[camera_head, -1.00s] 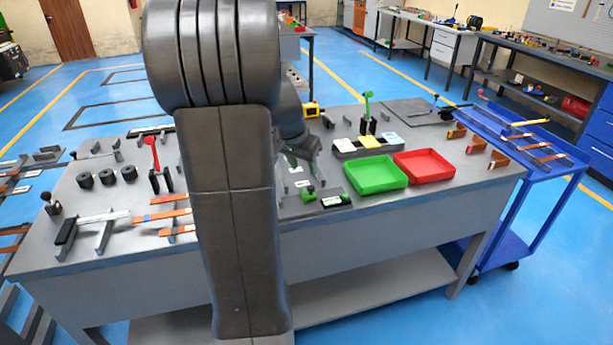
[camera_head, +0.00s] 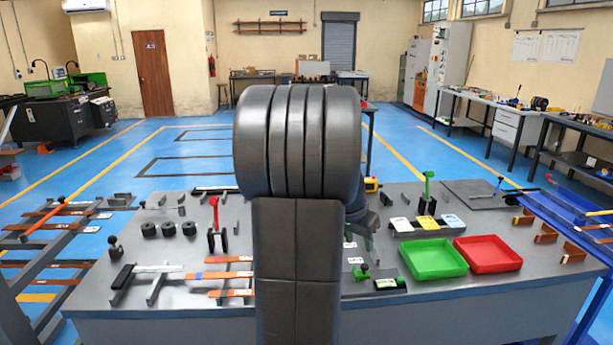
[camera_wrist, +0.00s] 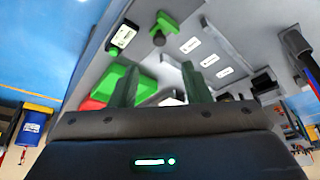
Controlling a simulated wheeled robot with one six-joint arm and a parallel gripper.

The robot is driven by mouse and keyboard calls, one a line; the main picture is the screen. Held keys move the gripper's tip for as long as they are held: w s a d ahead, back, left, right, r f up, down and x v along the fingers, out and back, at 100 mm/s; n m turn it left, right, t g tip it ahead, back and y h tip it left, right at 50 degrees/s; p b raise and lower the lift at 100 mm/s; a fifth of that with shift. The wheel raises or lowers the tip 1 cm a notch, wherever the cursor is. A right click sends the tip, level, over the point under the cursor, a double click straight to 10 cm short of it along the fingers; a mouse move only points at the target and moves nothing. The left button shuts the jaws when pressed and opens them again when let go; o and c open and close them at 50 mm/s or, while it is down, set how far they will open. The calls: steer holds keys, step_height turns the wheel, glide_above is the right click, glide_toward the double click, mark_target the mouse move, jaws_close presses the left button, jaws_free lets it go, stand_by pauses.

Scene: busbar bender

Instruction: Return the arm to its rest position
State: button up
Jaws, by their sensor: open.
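My dark arm stands upright in the middle of the head view and hides part of the grey worktable (camera_head: 180,300) and my gripper's fingers. In the wrist view my gripper (camera_wrist: 160,85) shows two dark green fingers set well apart, with nothing between them. Beyond the fingers, the tilted wrist picture shows the grey table top, white labels (camera_wrist: 210,60) and part of the green tray (camera_wrist: 108,80). I cannot tell how far the fingertips are above the table.
On the table are the green tray (camera_head: 434,259), the red tray (camera_head: 488,254), a red lever (camera_head: 214,213), a green lever (camera_head: 428,184) and copper bars (camera_head: 225,275). A blue cart (camera_head: 570,215) stands at the right, a bar rack (camera_head: 45,260) at the left. Blue floor is open behind.

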mark_target(364, 266)
steer(key=x, duration=1.1)
steer(key=shift+s+a+r, duration=0.1)
steer(key=shift+s+a, duration=0.05)
steer(key=shift+a, duration=0.55)
steer(key=shift+d, duration=0.15)
